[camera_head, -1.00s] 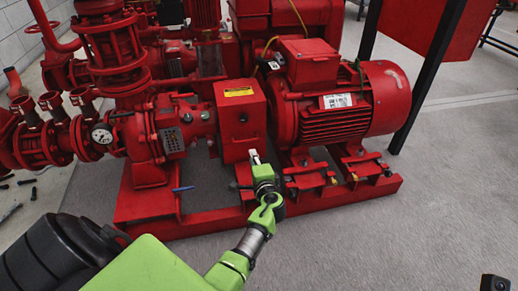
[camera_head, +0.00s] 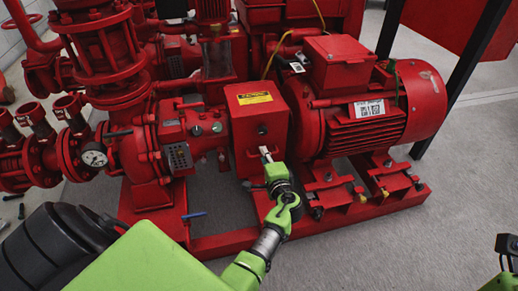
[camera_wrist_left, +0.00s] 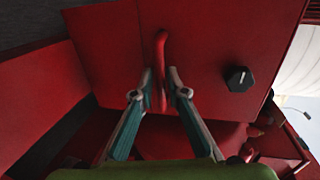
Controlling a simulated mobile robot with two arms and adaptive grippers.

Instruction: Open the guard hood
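The guard hood (camera_head: 242,125) is a red box with a yellow label, between the pump and the motor. It looks shut down over the coupling space. In the left wrist view its red face (camera_wrist_left: 215,40) fills the upper middle, with a black knob (camera_wrist_left: 239,79) on the right. A thin red handle (camera_wrist_left: 161,62) stands out from that face. My left gripper (camera_head: 266,154) is at the front of the hood, low on its face. In the wrist view its fingertips (camera_wrist_left: 160,82) lie either side of the handle, with a small gap showing. The right gripper is out of view.
The red motor (camera_head: 365,115) stands right of the hood, and the pump with its gauge (camera_head: 94,155) to the left. A red base frame (camera_head: 225,243) runs below. The grey floor (camera_head: 400,245) in front is clear. Part of my right arm shows at the lower right.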

